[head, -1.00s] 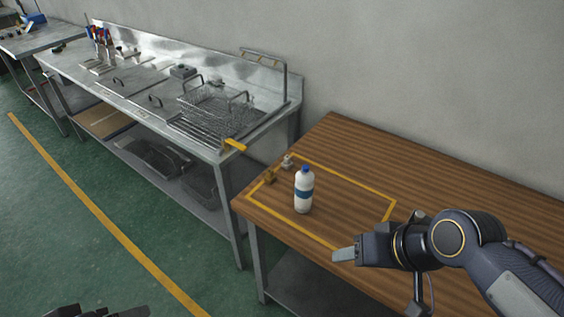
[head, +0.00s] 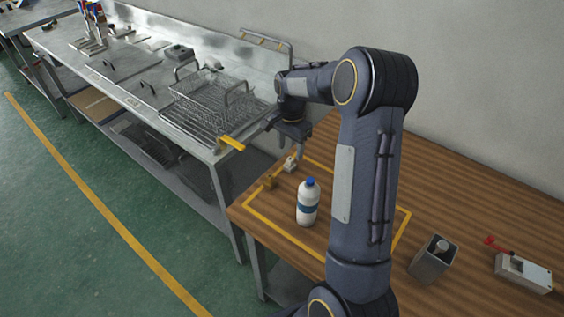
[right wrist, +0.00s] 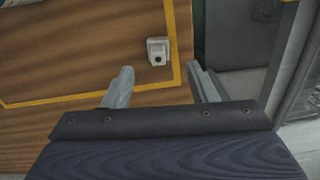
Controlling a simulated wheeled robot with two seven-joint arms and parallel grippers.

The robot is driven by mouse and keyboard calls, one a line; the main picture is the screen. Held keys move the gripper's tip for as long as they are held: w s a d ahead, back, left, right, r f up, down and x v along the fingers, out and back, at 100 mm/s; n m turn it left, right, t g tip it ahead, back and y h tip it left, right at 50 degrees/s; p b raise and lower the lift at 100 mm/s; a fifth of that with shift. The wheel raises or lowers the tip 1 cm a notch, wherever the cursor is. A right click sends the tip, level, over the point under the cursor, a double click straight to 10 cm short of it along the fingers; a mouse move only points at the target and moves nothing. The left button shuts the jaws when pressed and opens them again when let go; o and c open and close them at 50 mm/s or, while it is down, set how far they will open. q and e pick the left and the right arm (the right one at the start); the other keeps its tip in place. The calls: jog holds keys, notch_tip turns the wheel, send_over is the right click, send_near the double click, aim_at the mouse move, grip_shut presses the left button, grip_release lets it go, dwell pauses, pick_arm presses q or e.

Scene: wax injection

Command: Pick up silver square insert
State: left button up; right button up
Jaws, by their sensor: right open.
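The silver square insert (head: 290,164) is a small light-grey block standing on the wooden table, near the far left corner of the yellow-taped area. In the right wrist view the insert (right wrist: 158,50) shows a dark round hole and lies ahead of the fingertips, near the yellow tape. My right gripper (head: 291,146) hangs over that corner, above the insert. In the right wrist view its two fingers (right wrist: 160,80) are apart with nothing between them. My left gripper is out of view.
A white bottle with a blue cap (head: 307,203) stands inside the taped area, close to my right arm. A metal square container (head: 433,259) and a grey box with a red part (head: 522,272) lie at the right. The steel counter with a wire basket (head: 207,96) is at the left.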

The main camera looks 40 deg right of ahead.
aim_at(290, 159)
notch_tip(290, 159, down, 6)
jog(key=shift+s+a+f+p, duration=0.1)
jog(key=shift+p, duration=0.6)
jog(key=shift+c, duration=0.4)
jog(key=c, duration=1)
